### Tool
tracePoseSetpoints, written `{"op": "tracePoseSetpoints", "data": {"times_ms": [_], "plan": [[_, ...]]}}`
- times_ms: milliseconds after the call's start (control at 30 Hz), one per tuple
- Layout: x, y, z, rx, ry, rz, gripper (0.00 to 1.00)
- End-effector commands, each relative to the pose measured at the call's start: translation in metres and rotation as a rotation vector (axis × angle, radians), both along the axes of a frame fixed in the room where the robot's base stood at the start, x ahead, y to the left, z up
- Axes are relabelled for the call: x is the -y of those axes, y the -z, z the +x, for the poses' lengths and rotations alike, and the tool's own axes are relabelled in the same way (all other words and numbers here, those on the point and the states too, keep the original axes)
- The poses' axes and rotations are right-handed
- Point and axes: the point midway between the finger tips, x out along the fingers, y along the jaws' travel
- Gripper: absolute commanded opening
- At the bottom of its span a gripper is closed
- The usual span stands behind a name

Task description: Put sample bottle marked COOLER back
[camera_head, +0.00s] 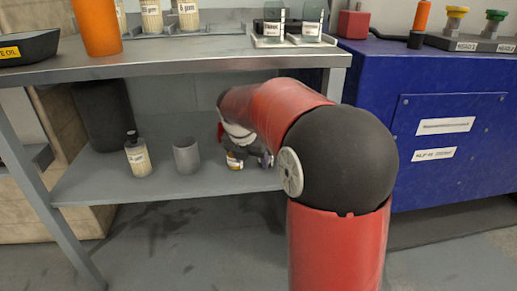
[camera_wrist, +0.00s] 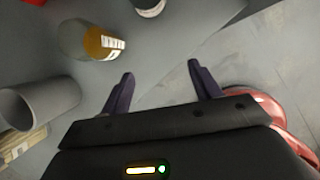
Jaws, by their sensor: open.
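A small bottle with amber contents and a white label (camera_head: 235,160) is on the lower shelf, just left of my gripper (camera_head: 266,160). In the wrist view the same bottle (camera_wrist: 103,42) lies ahead and left of my fingertips, apart from them. My gripper (camera_wrist: 161,70) is open, with only bare shelf between its dark purple fingers. Another bottle with a dark cap and pale label (camera_head: 138,157) stands further left on the shelf. I cannot read COOLER on either label. My arm hides part of the shelf in the head view.
A grey cup (camera_head: 186,157) stands left of the amber bottle; it also shows in the wrist view (camera_wrist: 40,103). A partly cut-off pale object (camera_wrist: 148,6) is at the top. The tabletop (camera_head: 180,62) overhangs the shelf and has a white tray (camera_head: 262,43) with bottles.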

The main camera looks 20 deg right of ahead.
Motion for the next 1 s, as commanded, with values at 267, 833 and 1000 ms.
{"op": "tracePoseSetpoints", "data": {"times_ms": [267,833,1000], "plan": [[-0.018,-0.007,-0.024,0.038,0.087,0.030,0.62],[-0.083,-0.026,-0.228,0.458,1.684,0.794,0.62],[-0.092,-0.013,-0.262,0.448,2.020,0.965,0.62]]}}
